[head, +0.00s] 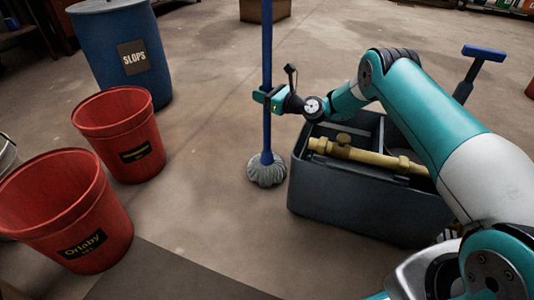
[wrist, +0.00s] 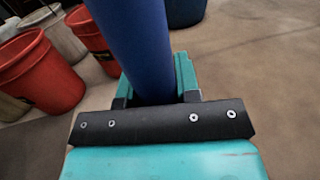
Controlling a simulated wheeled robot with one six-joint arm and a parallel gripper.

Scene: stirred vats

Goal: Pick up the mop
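The mop (head: 266,168) stands upright, with a blue handle and a grey strand head at floor level. I cannot tell whether the head touches the floor. My gripper (head: 268,98) is around the handle, well above the mop head, with a finger on each side. In the wrist view the blue handle (wrist: 136,45) runs down between the dark finger pads of my gripper (wrist: 156,97) and fills the gap between them. The gripper looks shut on the handle. The top of the handle is out of view.
A grey bin (head: 330,205) with a yellow pipe-like tool (head: 355,154) stands right of the mop. Two red buckets (head: 118,130) and a blue barrel (head: 115,45) marked SLOPS stand at left. A brown box (head: 264,10) is behind. Floor between buckets and mop is clear.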

